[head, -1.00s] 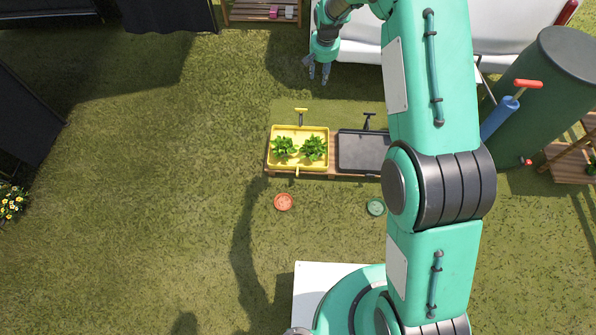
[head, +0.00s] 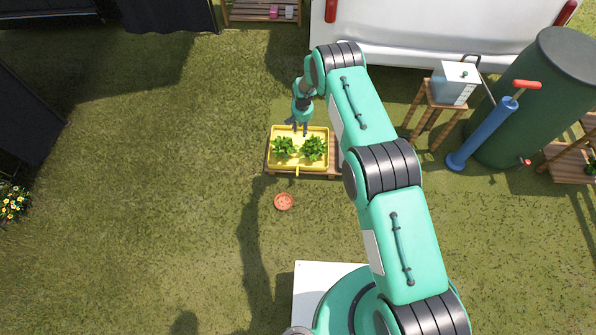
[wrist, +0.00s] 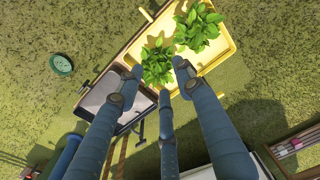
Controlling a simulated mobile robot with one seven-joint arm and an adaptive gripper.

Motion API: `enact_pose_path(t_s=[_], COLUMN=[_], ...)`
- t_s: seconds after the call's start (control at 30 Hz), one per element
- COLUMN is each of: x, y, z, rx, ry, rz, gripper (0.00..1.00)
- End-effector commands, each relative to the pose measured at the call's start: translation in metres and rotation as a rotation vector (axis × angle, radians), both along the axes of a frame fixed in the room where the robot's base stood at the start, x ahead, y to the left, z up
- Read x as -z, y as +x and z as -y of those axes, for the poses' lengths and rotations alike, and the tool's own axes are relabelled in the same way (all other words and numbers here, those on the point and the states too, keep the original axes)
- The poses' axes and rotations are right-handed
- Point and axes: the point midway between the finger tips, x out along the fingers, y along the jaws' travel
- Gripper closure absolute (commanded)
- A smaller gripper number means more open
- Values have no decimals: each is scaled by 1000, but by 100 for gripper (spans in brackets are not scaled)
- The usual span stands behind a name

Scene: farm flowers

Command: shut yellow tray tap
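The yellow tray (head: 325,150) holds two green leafy plants and sits on a low wooden stand (head: 334,168). A small yellow spout (head: 297,172) sticks out at its front edge. My gripper (head: 297,130) is over the tray's back edge, where the yellow-handled tap was visible earlier; that tap is now hidden behind the gripper. In the wrist view the gripper (wrist: 160,80) has its three fingers spread with nothing between them, above the tray (wrist: 222,45) and its plants. I cannot tell whether a finger touches the tap.
A dark tray (wrist: 108,92) with its own black tap (wrist: 140,130) is beside the yellow tray; my arm hides it in the head view. A red dish (head: 284,201) and a green dish (wrist: 61,64) lie on the grass. A blue pump (head: 482,132) stands right.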

Motion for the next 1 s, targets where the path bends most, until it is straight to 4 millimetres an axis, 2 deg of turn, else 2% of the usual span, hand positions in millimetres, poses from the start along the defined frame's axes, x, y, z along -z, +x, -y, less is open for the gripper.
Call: enact_pose_path(t_s=[0.03,0.1,0.3,0.4,0.5,0.7,1.0], x=[22,48,119,147,166,182,182], y=[-7,-15,-40,-52,-61,-68,-68], z=[-2,-5,-10,-12,-13,-13,-13], rx=[-1,-2,-2,-1,-1,-1,-1], ry=[-2,-5,-11,-13,-15,-16,-16], rz=[-9,-18,-38,-46,-52,-56,-56], gripper=[64,64,64,64,64,64,64])
